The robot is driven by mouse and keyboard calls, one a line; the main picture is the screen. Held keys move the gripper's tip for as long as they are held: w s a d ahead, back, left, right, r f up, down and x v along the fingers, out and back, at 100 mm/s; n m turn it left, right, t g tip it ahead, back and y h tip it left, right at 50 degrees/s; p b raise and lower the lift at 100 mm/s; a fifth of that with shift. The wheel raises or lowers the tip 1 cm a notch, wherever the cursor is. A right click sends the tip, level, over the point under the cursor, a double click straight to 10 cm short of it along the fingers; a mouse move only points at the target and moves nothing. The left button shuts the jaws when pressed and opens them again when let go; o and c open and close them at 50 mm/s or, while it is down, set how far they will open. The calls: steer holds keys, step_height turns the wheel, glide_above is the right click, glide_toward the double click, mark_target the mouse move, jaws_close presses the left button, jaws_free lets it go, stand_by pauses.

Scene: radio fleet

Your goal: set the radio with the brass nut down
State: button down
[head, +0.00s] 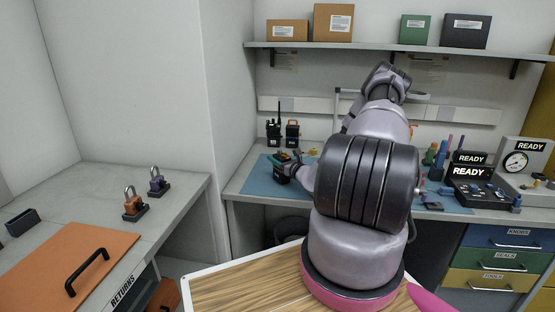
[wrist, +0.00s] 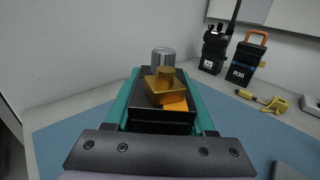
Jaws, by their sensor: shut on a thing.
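My gripper (head: 293,168) is over the blue mat (head: 258,183) on the back bench. In the wrist view its two teal fingers (wrist: 165,100) are shut on a dark radio (wrist: 150,127). The brass nut (wrist: 165,83) sits on the radio's top, in front of a grey ribbed knob (wrist: 162,59). The held radio looks small and dark in the head view (head: 281,178), low over the mat. I cannot tell whether its base touches the mat. Its lower part is hidden.
A black radio with an antenna (wrist: 214,50) and a radio with an orange handle (wrist: 246,62) stand behind, to the right. Two padlocks (head: 135,205) (head: 158,182) stand on the left bench.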

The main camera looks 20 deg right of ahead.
steer(key=shift+c, duration=1.2)
jaws_free()
steer(key=shift+f, duration=0.15)
